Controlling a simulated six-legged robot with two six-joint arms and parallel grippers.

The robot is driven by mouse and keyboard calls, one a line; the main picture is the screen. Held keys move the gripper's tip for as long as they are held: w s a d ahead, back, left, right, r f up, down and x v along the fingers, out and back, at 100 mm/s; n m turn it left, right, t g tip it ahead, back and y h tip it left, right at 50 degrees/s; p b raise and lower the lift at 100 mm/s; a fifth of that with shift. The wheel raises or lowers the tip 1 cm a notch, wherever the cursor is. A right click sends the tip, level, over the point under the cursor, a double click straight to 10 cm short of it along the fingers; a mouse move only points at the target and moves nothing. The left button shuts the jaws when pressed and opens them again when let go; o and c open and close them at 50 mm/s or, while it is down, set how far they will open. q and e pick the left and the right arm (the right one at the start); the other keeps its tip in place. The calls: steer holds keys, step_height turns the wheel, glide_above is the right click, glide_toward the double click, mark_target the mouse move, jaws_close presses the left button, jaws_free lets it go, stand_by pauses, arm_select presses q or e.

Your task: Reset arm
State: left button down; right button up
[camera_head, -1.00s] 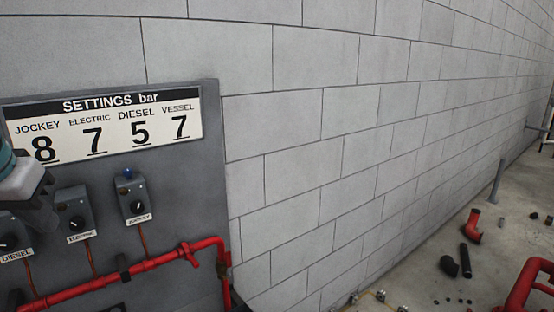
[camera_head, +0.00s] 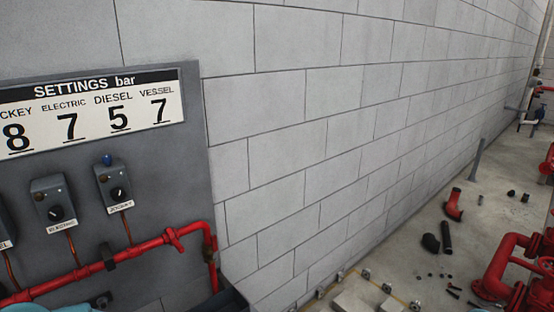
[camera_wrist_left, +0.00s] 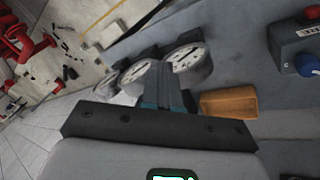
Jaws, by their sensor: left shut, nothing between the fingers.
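My left gripper (camera_wrist_left: 162,98) shows in the left wrist view, its fingers together and empty. Behind the fingertips in that view are pressure gauges (camera_wrist_left: 188,58) with white dials on the grey panel. The gripper does not show in the head view. In the head view the grey panel (camera_head: 190,205) on the wall carries the settings sign (camera_head: 90,108), reading 8, 7, 5 and 7. Below the sign are dark switch boxes, among them the electric one (camera_head: 52,203) and one with a blue lamp on top (camera_head: 115,187). My right gripper shows in neither view.
A red pipe (camera_head: 130,255) runs across the panel's lower part. A block wall (camera_head: 330,130) extends to the right. Red piping (camera_head: 500,265) stands at lower right.

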arm_select(q)
steer(key=s+d+f+n+g, duration=0.1)
steer(key=s+d+f, duration=0.1)
steer(key=s+f, duration=0.55)
steer(key=s+d+f+n+g, duration=0.1)
steer(key=s+d+f, duration=0.25)
steer(key=s, duration=0.75)
step_height(320, 180, down, 7)
steer(key=s+b, duration=0.1)
steer(key=b, duration=0.5)
steer(key=shift+a+r+h+b, duration=0.2)
steer(key=shift+h+b, duration=0.1)
